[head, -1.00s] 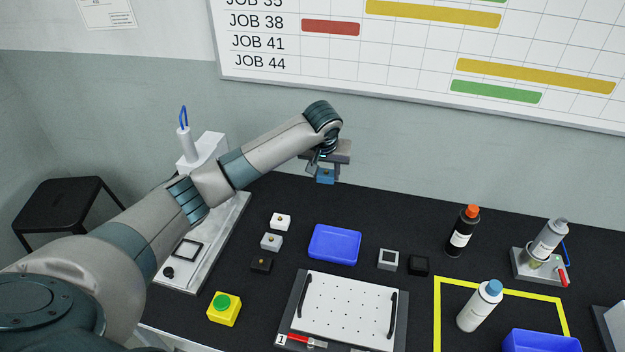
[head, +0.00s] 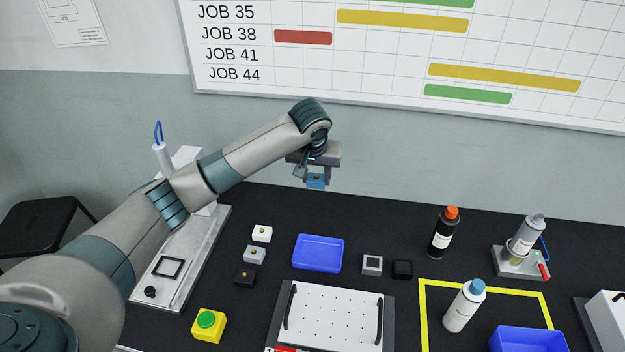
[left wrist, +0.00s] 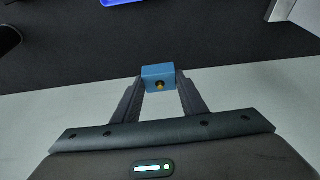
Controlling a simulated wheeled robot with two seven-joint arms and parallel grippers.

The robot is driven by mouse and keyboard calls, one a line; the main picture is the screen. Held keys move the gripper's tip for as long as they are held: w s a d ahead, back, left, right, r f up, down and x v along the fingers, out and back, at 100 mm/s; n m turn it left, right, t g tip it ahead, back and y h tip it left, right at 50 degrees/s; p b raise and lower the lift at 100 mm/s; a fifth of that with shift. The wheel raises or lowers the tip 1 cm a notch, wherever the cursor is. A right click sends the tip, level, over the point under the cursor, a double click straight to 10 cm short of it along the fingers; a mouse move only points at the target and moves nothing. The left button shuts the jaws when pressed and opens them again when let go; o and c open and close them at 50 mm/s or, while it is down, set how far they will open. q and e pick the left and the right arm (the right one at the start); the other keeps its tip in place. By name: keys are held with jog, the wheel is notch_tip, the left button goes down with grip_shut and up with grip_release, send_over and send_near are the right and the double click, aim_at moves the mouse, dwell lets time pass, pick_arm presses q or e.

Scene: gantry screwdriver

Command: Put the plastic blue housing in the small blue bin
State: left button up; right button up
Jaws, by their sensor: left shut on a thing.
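The blue housing (head: 316,181) is a small blue block held in the air near the back of the black table. A small shallow blue bin (head: 318,254) stands on the table, lower in the head view than the housing, and looks empty. Its edge also shows at the top of the left wrist view (left wrist: 122,2). My right gripper is not in view.
Small white, grey and black blocks (head: 254,255) lie left of the bin, and two more blocks (head: 372,265) lie right of it. A perforated white plate (head: 333,316) is in front. Bottles (head: 443,233) and a deeper blue bin (head: 527,341) stand to the right.

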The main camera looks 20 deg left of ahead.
pick_arm(q)
jog(key=s+d+r+m, duration=0.1)
jog(key=s+d+r, duration=0.1)
jog(key=s, duration=0.3)
jog(key=s+d+r+m, duration=0.1)
jog(key=s+d+r, duration=0.2)
jog(key=s, duration=0.3)
jog(key=s+d+r+m+h, duration=0.1)
jog(key=s+d+r, duration=0.2)
jog(key=s, duration=0.3)
jog(key=shift+r, duration=0.2)
jog(key=shift+d, duration=0.1)
jog(key=shift+d, duration=0.1)
